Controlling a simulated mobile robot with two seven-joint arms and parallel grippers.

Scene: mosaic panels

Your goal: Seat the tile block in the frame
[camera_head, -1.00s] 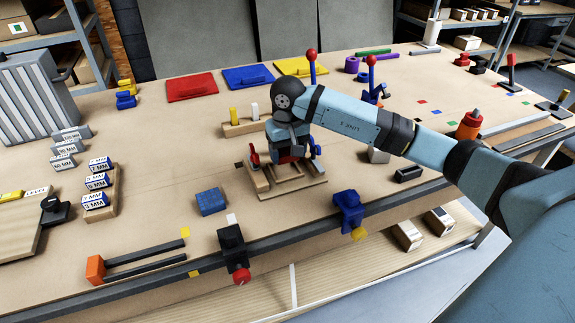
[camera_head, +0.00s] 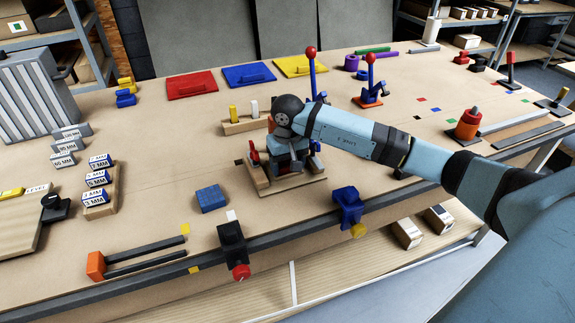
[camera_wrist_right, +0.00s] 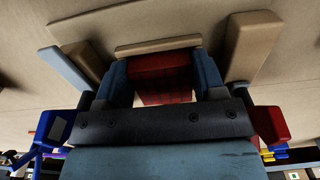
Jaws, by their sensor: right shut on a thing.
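My right gripper (camera_head: 289,166) is low over the wooden frame (camera_head: 262,186) near the table's front edge. In the right wrist view it is shut on a red tile block (camera_wrist_right: 160,68), with a blue finger on each side. The wooden bars of the frame (camera_wrist_right: 158,45) lie ahead of and beside the block. The frame has a red clamp (camera_head: 254,157) on its left and a blue one on its right. My gripper hides the block's underside and much of the frame's opening, so I cannot tell if the block touches the frame. My left gripper is not in view.
A blue block (camera_head: 211,199) lies left of the frame. A black clamp (camera_head: 232,243) and a blue clamp (camera_head: 349,207) sit on the front edge. A wooden rack with pegs (camera_head: 246,124) stands behind.

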